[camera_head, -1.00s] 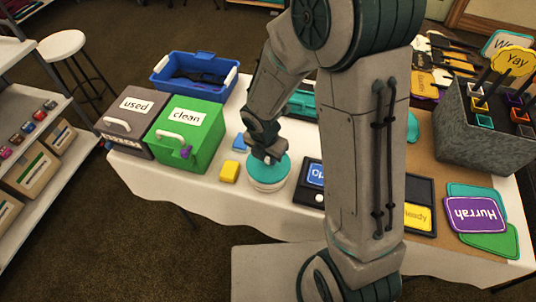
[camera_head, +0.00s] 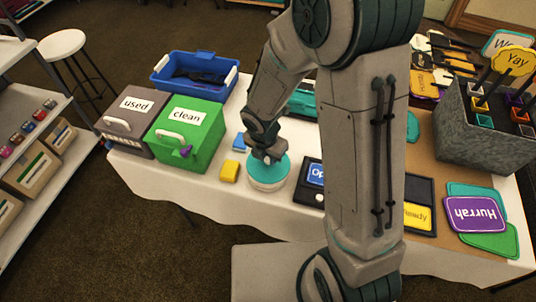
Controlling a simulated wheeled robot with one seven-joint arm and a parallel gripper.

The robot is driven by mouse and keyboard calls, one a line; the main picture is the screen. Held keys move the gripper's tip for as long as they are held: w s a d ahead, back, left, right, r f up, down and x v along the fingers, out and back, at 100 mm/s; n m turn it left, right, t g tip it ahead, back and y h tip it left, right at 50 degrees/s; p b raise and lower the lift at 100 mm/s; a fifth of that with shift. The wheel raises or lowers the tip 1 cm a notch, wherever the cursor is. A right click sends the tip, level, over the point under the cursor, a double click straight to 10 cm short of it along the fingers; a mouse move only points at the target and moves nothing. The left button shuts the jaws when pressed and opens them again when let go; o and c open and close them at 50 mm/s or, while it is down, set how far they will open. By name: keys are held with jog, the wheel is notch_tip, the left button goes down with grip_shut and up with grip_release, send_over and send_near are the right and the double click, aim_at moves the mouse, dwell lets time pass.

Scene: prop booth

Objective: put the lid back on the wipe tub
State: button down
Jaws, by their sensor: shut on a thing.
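The wipe tub (camera_head: 268,185) is a round white tub on the white-covered table, left of my arm. The teal lid (camera_head: 276,171) is at the top of the tub, and looks level over its mouth. From this view I cannot tell whether it is fully seated all round. My gripper (camera_head: 268,158) is directly above, shut on the lid from the top. The gripper's own body hides the lid's far part and the fingertips.
A yellow sponge-like block (camera_head: 230,171) lies left of the tub, with a blue one (camera_head: 239,141) behind it. The green "clean" box (camera_head: 188,137) and grey "used" box (camera_head: 131,125) stand farther left. A dark sign board (camera_head: 309,184) lies close on the right.

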jog(key=c, duration=0.7)
grip_release()
jog(key=shift+r+p, duration=3.5)
jog(key=shift+r, duration=0.05)
grip_shut()
